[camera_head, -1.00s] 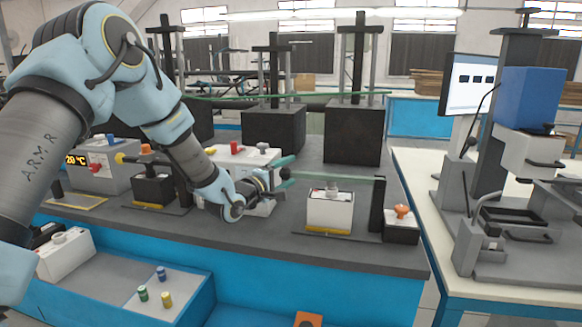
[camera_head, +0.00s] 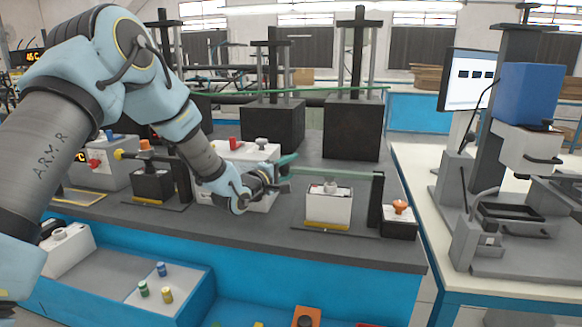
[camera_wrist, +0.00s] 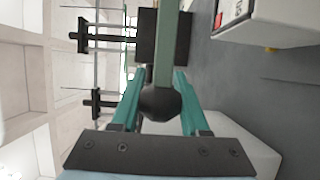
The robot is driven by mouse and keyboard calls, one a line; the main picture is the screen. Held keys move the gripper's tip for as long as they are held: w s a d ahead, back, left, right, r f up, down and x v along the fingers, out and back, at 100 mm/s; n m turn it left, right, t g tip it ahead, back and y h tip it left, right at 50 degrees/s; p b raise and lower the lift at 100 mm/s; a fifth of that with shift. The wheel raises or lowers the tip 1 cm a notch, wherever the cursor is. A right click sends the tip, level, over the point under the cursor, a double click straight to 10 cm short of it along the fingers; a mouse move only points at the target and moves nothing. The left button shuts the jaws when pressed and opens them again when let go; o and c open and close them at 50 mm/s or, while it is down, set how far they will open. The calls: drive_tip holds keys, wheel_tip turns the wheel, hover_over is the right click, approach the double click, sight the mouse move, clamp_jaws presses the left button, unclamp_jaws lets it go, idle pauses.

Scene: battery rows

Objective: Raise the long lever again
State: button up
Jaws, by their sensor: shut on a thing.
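The long lever (camera_head: 335,172) is a thin grey-green bar. It runs almost level from a dark upright post (camera_head: 376,203) leftwards to my gripper (camera_head: 284,173), above a white box with a yellow front edge (camera_head: 329,207). In the wrist view the lever (camera_wrist: 166,45) runs away from the camera and ends in a black knob (camera_wrist: 160,103). The teal fingers of my gripper (camera_wrist: 158,98) stand on both sides of the knob, shut on it. The exact finger contact is partly hidden.
A small box with an orange knob (camera_head: 399,220) stands right of the post. Another white box with a red button (camera_head: 240,165) is behind my wrist. Black blocks with tall posts (camera_head: 351,130) stand behind. The bench front (camera_head: 330,248) is clear.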

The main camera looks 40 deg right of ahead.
clamp_jaws()
idle(0.8)
